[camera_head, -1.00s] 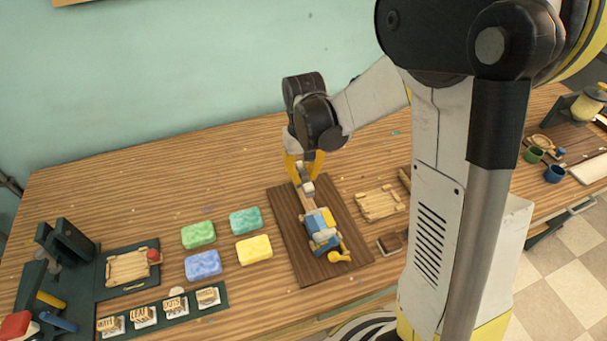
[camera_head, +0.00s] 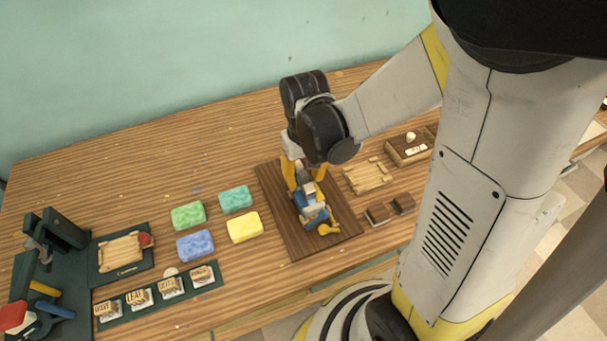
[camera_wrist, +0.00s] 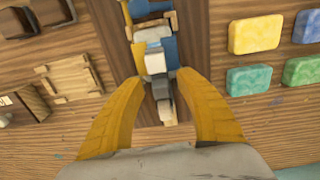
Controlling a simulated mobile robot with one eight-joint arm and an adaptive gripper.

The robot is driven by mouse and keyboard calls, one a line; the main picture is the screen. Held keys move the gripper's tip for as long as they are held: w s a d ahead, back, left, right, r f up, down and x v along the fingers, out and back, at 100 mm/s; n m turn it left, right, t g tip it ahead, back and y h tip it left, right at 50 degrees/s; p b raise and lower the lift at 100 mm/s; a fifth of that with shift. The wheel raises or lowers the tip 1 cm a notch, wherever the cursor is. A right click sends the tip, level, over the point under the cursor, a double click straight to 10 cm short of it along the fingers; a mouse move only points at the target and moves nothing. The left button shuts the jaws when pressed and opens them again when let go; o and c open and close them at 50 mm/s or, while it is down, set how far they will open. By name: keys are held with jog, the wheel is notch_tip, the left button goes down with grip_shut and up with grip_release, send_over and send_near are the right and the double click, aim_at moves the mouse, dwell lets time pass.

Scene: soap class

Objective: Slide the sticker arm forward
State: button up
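A small blue, white and yellow device (camera_head: 314,215) stands on a dark brown board (camera_head: 335,245), with a yellow handle at its near end. Its sticker arm carries a pale block (camera_wrist: 155,62) and a grey part (camera_wrist: 162,88), close against the blue and white body in the wrist view. My gripper (camera_head: 303,185) is low over the board at the device's far end. In the wrist view its two yellow fingers (camera_wrist: 161,82) are apart, one on each side of the arm's grey part. I cannot tell whether either finger touches it.
Green, teal, blue and yellow soap bars (camera_head: 245,227) lie left of the board. A wooden tray (camera_head: 368,190) and small brown blocks (camera_head: 377,213) lie to its right. A dark green press (camera_head: 45,265) stands at far left. The table behind is clear.

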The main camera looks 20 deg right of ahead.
aim_at(304, 176)
jog(key=shift+w, duration=0.1)
notch_tip(304, 176, up, 12)
dwell(0.5)
jog(key=s+r+t, duration=0.3)
jog(key=s+t, duration=0.2)
jog(key=t, duration=0.2)
jog(key=shift+s+r, duration=0.3)
jog(key=shift+r, duration=0.05)
